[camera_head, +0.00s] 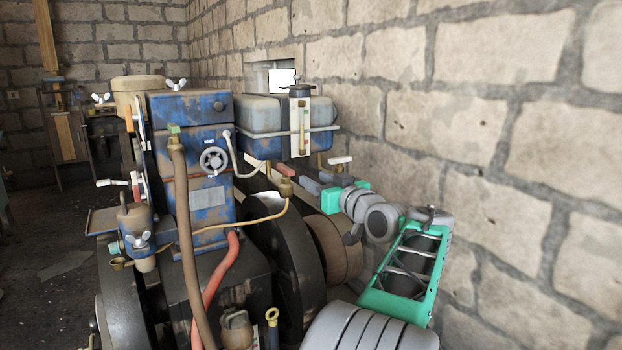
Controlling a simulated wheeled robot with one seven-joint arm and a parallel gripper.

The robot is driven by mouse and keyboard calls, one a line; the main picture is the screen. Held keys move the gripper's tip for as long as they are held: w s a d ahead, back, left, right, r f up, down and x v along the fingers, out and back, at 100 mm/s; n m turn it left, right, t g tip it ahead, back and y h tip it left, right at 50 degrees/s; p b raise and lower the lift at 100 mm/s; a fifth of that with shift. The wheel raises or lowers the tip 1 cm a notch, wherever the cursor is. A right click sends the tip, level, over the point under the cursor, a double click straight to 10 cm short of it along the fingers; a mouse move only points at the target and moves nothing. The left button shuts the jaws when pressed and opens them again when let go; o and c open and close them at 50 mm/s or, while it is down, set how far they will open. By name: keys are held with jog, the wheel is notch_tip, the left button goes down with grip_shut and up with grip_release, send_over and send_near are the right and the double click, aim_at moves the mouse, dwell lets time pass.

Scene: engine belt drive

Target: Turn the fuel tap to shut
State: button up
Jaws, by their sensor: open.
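The blue fuel tank (262,146) sits on the engine's far side near the wall, with a pale upright gauge strip on its front. The lever lies about level, pointing right. My gripper (305,182) is below the tank, just under and left of the lever, at the end of my grey and green arm. It is open, and I see nothing held in it. The fingers are small and partly lost against the engine, so I cannot tell whether they touch anything.
The blue engine block (205,190) stands left of my arm, with a brown hose (188,240), a red hose (215,285) and a brass fuel line (245,224). A dark flywheel (277,250) lies below my gripper. The block wall (500,130) closes the right side.

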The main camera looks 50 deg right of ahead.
jog(key=m+h+p, duration=0.1)
jog(key=p, duration=1)
send_near(285, 167)
jog(key=shift+w+d+r+g, duration=0.1)
jog(key=shift+w+d+g, duration=0.1)
jog(key=shift+w, duration=0.4)
jog(key=shift+w+d+r+g, duration=0.1)
jog(key=shift+w+d+g, duration=0.1)
jog(key=shift+w, duration=0.4)
jog(key=p+x, duration=0.1)
jog(key=x, duration=0.6)
jog(key=shift+w+d+f, duration=0.1)
jog(key=shift+w+d, duration=0.05)
jog(key=shift+w, duration=0.05)
grip_shut()
